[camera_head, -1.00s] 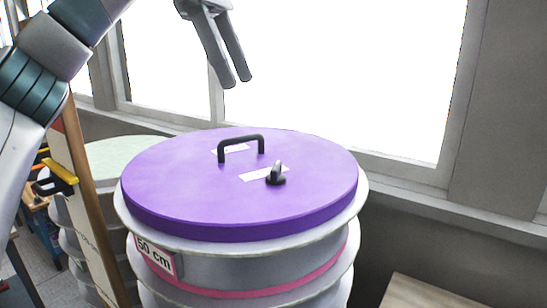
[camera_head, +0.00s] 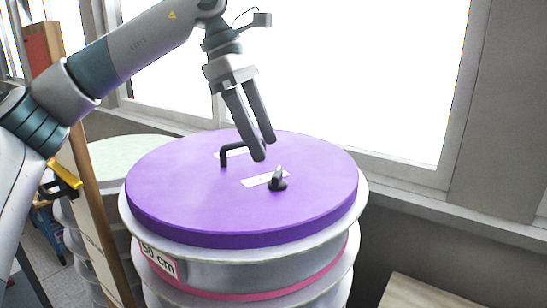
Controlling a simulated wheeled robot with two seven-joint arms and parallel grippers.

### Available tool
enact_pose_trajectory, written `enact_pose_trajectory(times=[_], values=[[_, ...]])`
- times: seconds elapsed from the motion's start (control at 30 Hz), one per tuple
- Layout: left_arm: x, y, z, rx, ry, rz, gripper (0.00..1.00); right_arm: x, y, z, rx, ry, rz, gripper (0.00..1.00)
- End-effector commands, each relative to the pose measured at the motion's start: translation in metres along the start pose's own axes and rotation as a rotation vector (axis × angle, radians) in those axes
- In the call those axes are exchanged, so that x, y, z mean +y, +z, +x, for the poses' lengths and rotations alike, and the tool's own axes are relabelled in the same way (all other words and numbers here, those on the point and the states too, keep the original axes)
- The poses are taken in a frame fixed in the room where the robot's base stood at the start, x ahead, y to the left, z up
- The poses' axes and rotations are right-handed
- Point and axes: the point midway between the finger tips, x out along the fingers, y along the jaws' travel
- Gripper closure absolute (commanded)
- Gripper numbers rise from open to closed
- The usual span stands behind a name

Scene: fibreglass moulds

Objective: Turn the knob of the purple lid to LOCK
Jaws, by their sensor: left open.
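The purple lid (camera_head: 200,199) sits on a grey ribbed round mould marked "50 cm". A small black knob (camera_head: 278,184) stands on the lid, right of its middle, beside a white label (camera_head: 257,181). The label's writing is too small to read. A black bar handle (camera_head: 224,155) stands farther back on the lid, partly hidden behind the fingers. My left gripper (camera_head: 265,150) points down just above and behind the knob, with its two fingers apart and nothing between them. It appears clear of the knob. My right gripper is not in view.
A pale green lid (camera_head: 112,153) on another mould stands at the left, behind a wooden board (camera_head: 85,190). A window and its sill (camera_head: 420,206) run behind the mould. A wooden surface (camera_head: 430,293) shows at the lower right.

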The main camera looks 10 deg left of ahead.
Motion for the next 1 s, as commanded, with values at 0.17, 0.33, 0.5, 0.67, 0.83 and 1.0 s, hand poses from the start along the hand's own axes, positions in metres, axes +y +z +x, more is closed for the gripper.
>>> enact_pose_trajectory(times=[0.17, 0.33, 0.5, 0.67, 0.83, 1.0], values=[[-0.001, 0.001, 0.028, 0.002, -0.004, 0.001, 0.42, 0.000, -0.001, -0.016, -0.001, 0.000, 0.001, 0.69], [0.000, 0.000, 0.049, 0.001, -0.002, -0.001, 0.42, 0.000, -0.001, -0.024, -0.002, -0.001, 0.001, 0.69], [0.000, 0.000, 0.060, 0.000, -0.001, 0.000, 0.42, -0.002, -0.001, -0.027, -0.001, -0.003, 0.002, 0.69], [0.000, 0.000, 0.063, 0.000, 0.000, 0.000, 0.42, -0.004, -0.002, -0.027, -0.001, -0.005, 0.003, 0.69], [0.000, 0.000, 0.063, 0.000, 0.000, 0.000, 0.42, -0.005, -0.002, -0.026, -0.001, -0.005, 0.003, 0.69], [0.000, 0.000, 0.063, 0.000, 0.000, 0.000, 0.83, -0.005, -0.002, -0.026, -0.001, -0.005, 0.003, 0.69]])
